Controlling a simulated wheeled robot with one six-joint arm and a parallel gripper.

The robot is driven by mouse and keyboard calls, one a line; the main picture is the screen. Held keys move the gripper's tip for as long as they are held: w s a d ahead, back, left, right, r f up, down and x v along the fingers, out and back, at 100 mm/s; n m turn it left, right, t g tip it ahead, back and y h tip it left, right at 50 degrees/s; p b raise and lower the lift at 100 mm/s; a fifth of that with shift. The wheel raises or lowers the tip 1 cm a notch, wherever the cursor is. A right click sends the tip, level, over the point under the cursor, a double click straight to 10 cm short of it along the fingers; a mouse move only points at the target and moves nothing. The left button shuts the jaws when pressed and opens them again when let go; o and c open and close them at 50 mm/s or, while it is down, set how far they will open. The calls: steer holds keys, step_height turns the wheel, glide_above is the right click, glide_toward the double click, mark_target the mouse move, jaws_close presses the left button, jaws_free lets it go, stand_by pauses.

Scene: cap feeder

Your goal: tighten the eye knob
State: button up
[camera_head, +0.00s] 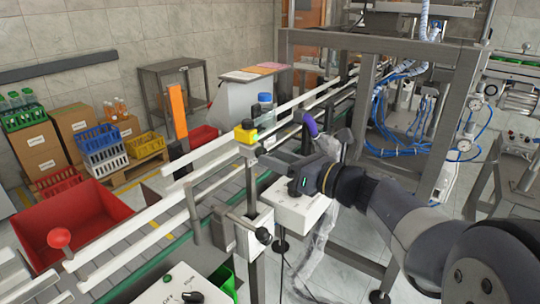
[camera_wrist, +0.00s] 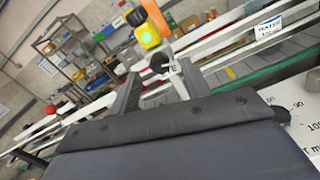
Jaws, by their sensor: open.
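The photo-eye (camera_head: 246,134), a yellow box with a black top and a green light, sits on a bracket over the conveyor rails. In the wrist view the yellow eye (camera_wrist: 149,36) is above and beyond my fingers. A small dark round knob (camera_wrist: 160,62) shows just below it, between my fingertips; I take it as the eye knob. In the head view I cannot make the knob out clearly beside my gripper. My gripper (camera_head: 268,157) reaches in from the right, close to the eye's bracket. Its two fingers (camera_wrist: 158,78) are apart, one on each side of the knob; contact cannot be told.
White guide rails (camera_head: 150,212) run along the conveyor beside the gripper. A black clamp knob (camera_head: 263,236) is on a post below. A white box (camera_head: 296,208) stands under my wrist. A blue-capped bottle (camera_head: 265,103) stands farther along. A red bin (camera_head: 75,220) is at left.

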steer(key=shift+x, duration=1.25)
steer(key=shift+c, duration=0.4)
jaws_close()
